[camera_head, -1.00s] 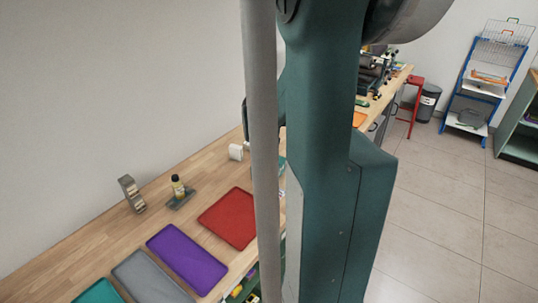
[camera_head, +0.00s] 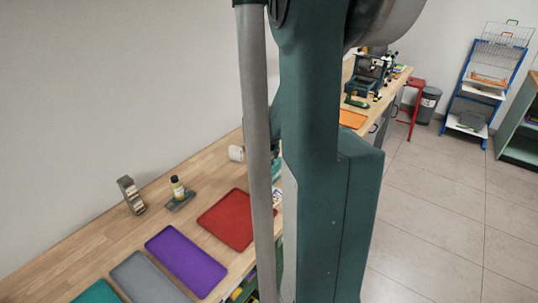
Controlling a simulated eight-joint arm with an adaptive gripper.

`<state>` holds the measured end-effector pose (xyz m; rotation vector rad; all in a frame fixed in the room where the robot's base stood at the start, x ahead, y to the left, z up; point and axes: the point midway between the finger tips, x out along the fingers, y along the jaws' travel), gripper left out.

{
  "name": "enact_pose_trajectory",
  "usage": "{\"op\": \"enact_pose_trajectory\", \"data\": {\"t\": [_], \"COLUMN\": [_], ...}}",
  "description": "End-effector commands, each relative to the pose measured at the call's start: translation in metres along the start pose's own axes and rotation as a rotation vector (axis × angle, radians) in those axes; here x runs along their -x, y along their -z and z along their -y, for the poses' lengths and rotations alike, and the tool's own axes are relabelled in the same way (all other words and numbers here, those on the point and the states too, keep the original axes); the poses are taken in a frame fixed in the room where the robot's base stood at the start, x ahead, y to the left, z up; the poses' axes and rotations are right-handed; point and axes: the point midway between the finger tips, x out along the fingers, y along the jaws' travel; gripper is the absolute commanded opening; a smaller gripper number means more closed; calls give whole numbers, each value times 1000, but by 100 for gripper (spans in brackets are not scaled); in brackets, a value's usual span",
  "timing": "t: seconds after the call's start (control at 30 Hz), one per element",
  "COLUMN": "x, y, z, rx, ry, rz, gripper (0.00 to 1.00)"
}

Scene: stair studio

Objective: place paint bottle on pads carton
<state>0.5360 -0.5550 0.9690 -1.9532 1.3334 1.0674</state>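A small yellowish bottle with a black cap (camera_head: 178,189), which looks like the paint bottle, stands upright on the wooden bench. It is on or just behind a flat grey-green piece (camera_head: 184,203); I cannot tell which. I cannot clearly identify the pads carton. A teal item (camera_head: 277,171) shows partly beside my arm, too hidden to name. My gripper is out of view; my column and arm fill the middle of the picture and hide part of the bench.
Red (camera_head: 228,220), purple (camera_head: 186,260) and grey (camera_head: 147,280) trays lie along the bench (camera_head: 105,228) front. A grey stand-like object (camera_head: 131,195) stands near the wall, and a white cylinder (camera_head: 236,153) lies further back. Machinery (camera_head: 368,75) and an orange tray (camera_head: 352,119) are at the far end.

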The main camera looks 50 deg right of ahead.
Motion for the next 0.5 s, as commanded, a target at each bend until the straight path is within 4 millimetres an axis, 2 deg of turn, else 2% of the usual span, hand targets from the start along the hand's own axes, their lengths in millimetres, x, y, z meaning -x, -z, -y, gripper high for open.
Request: {"op": "enact_pose_trajectory", "data": {"t": [0.3, 0.33, 0.4, 0.5], "x": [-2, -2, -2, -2], "y": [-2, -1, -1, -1], "z": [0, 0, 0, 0], "rx": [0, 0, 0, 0], "ry": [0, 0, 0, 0], "rz": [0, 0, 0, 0], "gripper": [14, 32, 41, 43]}}
